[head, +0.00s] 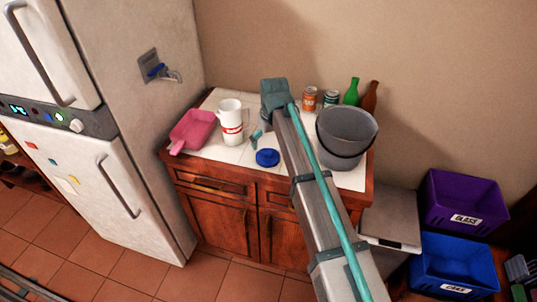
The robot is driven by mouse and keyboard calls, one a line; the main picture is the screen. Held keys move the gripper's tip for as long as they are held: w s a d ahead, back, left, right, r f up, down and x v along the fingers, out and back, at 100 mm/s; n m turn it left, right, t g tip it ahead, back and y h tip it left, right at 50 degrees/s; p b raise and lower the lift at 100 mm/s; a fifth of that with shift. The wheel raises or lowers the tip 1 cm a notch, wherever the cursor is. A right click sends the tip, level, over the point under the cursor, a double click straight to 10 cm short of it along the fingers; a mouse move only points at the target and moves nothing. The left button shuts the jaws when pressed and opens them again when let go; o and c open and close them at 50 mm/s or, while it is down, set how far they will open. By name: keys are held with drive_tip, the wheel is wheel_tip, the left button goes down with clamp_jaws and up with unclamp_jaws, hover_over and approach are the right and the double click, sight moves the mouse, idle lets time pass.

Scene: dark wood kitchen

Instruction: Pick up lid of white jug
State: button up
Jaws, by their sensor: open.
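A white jug (231,128) with a red band stands upright on the white-tiled counter top in the head view. A round blue lid (267,158) lies on the counter, to the right of the jug and nearer the front edge. My gripper (256,138) is small in view, between the jug and the blue lid. It is open, with nothing visible in it. My arm hides much of the gripper and part of the counter. I cannot tell how high the fingertips are above the counter.
A pink dustpan-like scoop (193,130) lies left of the jug. A grey bucket (346,135) stands at the right. Cans (310,99), a green bottle (352,92) and a brown bottle (370,97) stand at the back. A white fridge (130,120) borders the left side.

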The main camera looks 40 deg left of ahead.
sight(268, 152)
drive_tip(key=shift+a+f+p, duration=0.2)
drive_tip(key=shift+f+p, duration=1)
drive_tip(key=shift+f, duration=1.8)
drive_tip(key=c, duration=1.1)
drive_tip(key=shift+d, duration=0.15)
drive_tip(key=shift+c, duration=0.7)
drive_tip(key=shift+s, duration=0.1)
drive_tip(key=shift+c, duration=0.6)
